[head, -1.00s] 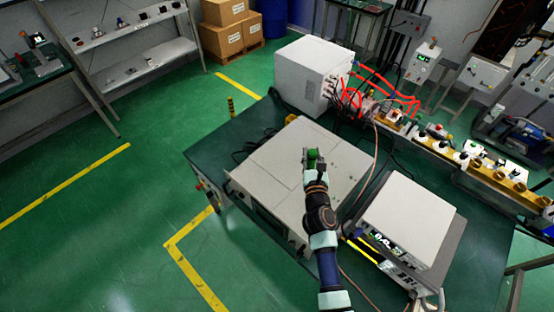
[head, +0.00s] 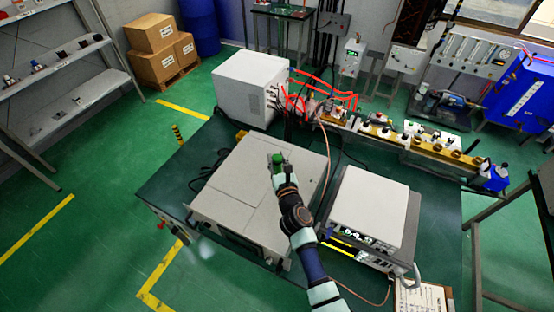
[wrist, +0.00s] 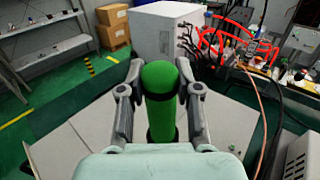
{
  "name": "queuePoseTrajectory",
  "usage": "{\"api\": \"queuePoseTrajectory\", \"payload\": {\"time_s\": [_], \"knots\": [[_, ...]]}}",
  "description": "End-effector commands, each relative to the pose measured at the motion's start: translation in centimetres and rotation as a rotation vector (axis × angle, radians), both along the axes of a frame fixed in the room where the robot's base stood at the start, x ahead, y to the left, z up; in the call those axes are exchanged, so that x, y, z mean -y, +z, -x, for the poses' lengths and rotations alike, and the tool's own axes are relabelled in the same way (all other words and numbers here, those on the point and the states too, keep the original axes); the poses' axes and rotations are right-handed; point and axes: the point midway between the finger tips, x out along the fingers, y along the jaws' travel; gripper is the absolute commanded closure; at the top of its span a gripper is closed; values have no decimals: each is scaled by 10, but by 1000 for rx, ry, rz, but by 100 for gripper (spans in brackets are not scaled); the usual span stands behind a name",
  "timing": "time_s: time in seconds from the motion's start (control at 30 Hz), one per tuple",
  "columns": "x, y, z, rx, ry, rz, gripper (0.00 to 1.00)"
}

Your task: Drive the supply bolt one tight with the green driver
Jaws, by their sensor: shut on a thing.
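My gripper (head: 277,168) is shut on the green driver (wrist: 158,90), with a finger on each side of its rounded green grip in the wrist view. In the head view the driver's green top (head: 279,157) shows at the end of my arm, above the flat lid of a large grey cabinet (head: 240,178). The driver's tip is hidden, and I cannot tell whether it touches anything. I cannot make out supply bolt one in either view.
A white box (head: 250,85) with red and black cables (head: 325,90) stands at the back of the green table (head: 180,185). A white instrument (head: 368,205) stands right of the cabinet. A yellow rack (head: 415,142) of several fittings runs along the right.

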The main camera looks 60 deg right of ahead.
Motion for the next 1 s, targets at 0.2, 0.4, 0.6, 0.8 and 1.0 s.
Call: {"api": "queuePoseTrajectory", "payload": {"time_s": [0.2,0.4,0.6,0.8,1.0], "knots": [[0,2,0,2,1,2,100],[0,-1,0,2,1,2,100],[0,-12,0,3,1,2,100],[0,-22,0,3,1,2,100],[0,-31,0,2,1,2,100]]}}
